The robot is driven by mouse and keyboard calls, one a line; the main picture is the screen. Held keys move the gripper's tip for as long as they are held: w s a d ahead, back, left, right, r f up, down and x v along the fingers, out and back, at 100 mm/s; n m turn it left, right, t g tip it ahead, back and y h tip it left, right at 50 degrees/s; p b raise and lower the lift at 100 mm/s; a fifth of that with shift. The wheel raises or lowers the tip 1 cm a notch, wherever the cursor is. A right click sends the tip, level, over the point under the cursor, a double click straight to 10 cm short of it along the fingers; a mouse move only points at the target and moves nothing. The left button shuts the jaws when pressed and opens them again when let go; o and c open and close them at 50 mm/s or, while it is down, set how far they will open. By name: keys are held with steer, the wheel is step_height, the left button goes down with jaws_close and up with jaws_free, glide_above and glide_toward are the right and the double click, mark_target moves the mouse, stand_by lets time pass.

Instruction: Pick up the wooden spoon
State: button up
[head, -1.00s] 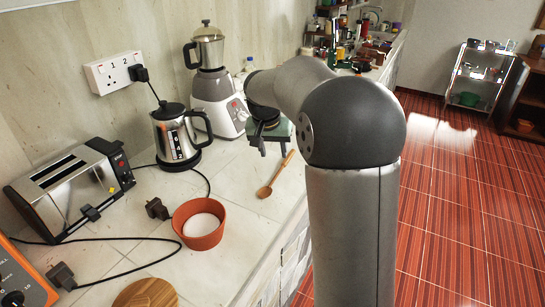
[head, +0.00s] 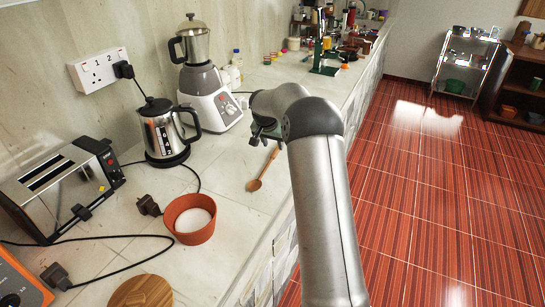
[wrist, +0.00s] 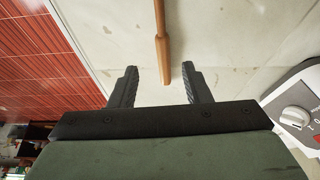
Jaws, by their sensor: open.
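The wooden spoon (head: 262,171) lies on the pale stone counter, with its bowl toward the front and its handle pointing back under my arm's end. In the wrist view its handle (wrist: 161,45) runs down from the top edge, and the handle's end lies between my two fingertips in the picture. The spoon's bowl is out of the wrist view. My gripper (wrist: 160,72) is open, with one finger on each side of the handle and no visible contact. In the head view my gripper (head: 265,133) is small and partly hidden by my arm, above the handle end.
A blender (head: 208,95) and a steel kettle (head: 163,132) stand left of the spoon. A terracotta bowl (head: 191,219) with white contents is nearer the front. A toaster (head: 58,192) is at left. The counter's edge drops to the red floor (head: 430,200) at right.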

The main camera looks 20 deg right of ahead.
mark_target(274, 153)
steer(key=shift+a+p+x, duration=0.15)
steer(key=shift+p+x, duration=0.3)
steer(key=shift+x, duration=0.95)
steer(key=shift+a+p+x, duration=0.1)
steer(key=shift+p+x, duration=0.35)
steer(key=shift+x, duration=0.95)
jaws_close()
